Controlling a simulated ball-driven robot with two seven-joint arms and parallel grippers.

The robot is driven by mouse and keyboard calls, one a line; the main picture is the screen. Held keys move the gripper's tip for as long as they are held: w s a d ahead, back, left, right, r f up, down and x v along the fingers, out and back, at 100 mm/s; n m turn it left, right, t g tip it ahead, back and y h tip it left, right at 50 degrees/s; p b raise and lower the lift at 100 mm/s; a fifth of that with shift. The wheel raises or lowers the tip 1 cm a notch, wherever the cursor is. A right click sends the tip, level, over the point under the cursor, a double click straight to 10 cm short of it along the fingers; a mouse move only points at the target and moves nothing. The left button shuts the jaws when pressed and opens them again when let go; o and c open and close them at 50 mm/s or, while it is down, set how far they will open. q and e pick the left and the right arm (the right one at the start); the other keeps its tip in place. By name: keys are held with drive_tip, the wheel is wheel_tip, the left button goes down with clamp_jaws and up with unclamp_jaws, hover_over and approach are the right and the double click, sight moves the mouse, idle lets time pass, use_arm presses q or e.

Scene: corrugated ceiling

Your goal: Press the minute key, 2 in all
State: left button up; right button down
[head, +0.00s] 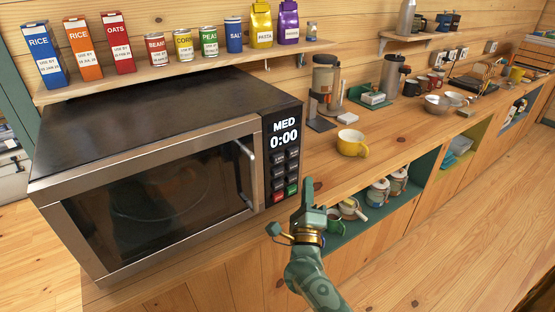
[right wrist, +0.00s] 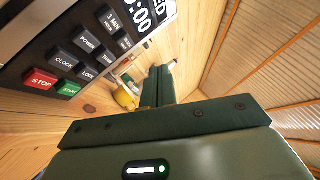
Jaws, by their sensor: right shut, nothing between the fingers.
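The microwave (head: 160,215) stands on the wooden counter with its door shut. Its black panel reads MED and 0:00. The key marked 1 MIN (right wrist: 112,19) is at the top left of the keypad; it also shows in the head view (head: 278,158), too small to read there. My right gripper (head: 308,183) is shut and empty. Its fingertips point up, just right of the keypad's lower part, and look apart from the keys. In the right wrist view its fingers (right wrist: 160,84) are to the right of the keys. My left gripper is not in view.
Red STOP (right wrist: 40,80) and green START (right wrist: 69,90) are the bottom keys. A yellow cup (head: 352,143) and a coffee maker (head: 325,88) stand right of the microwave. A shelf (head: 190,70) with boxes and cans runs above it. Open cubbies lie below the counter.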

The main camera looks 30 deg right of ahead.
drive_tip(key=shift+w, duration=0.15)
drive_tip(key=b, duration=0.4)
approach(283, 154)
drive_tip(key=shift+s+d+x, duration=0.1)
drive_tip(key=shift+d+x, duration=0.05)
drive_tip(key=shift+x, duration=0.65)
drive_tip(key=shift+s+d+x, duration=0.1)
drive_tip(key=shift+x, duration=0.75)
drive_tip(key=shift+s+d+x, duration=0.1)
drive_tip(key=shift+d+x, duration=0.05)
drive_tip(key=shift+x, duration=0.65)
drive_tip(key=shift+w, duration=0.15)
drive_tip(key=shift+w+r, duration=0.1)
drive_tip(key=shift+w, duration=0.15)
drive_tip(key=shift+w+a+b, duration=0.1)
drive_tip(key=shift+w+b, duration=0.25)
drive_tip(key=shift+s, duration=0.1)
idle(0.5)
drive_tip(key=shift+s+p, duration=0.5)
drive_tip(key=shift+s, duration=0.2)
